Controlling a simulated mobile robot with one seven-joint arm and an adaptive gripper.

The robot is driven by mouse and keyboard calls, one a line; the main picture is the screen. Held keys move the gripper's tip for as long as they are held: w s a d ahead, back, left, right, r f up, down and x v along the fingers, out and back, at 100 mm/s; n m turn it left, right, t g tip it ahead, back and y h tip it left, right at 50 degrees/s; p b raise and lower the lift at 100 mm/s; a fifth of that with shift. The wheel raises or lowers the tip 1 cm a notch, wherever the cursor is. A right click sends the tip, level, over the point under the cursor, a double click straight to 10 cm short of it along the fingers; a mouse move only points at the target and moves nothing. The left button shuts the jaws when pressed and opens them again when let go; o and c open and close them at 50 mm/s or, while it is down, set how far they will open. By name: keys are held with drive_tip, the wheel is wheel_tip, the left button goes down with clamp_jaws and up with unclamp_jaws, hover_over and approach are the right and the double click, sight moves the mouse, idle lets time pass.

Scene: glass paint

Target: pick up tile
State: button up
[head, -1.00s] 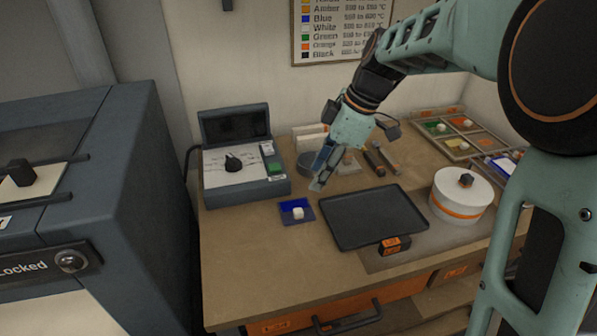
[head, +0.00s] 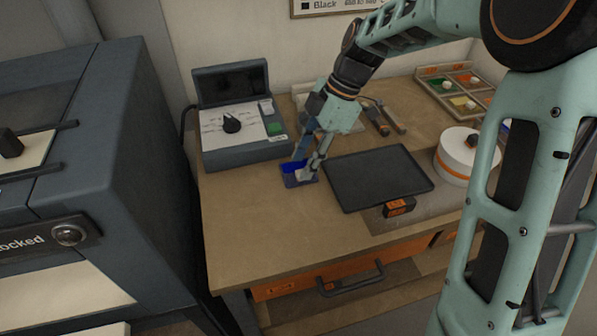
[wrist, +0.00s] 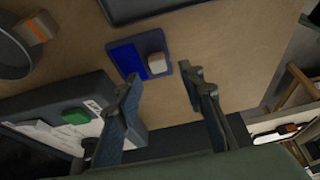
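A small flat tile (head: 299,182), dark blue with a brighter blue part, lies on the workbench in front of the control box. In the wrist view the tile (wrist: 131,60) shows a white rounded block (wrist: 157,62) on one side of it. My gripper (head: 303,168) is at the tile in the head view and partly covers it and the block. In the wrist view my gripper (wrist: 162,82) has its two fingers spread apart with nothing between them; the block lies beyond the gap. Contact with the tile cannot be told.
A control box (head: 238,136) with a knob and green button stands behind the tile. A black tray (head: 378,178) lies close on the right, with a white round container (head: 458,158) beyond it. The front left of the workbench (head: 240,235) is clear.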

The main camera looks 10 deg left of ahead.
sight(298, 169)
drive_tip(key=shift+x, duration=1.4)
clamp_jaws()
drive_tip(key=shift+w+r, duration=0.1)
drive_tip(key=shift+r, duration=0.05)
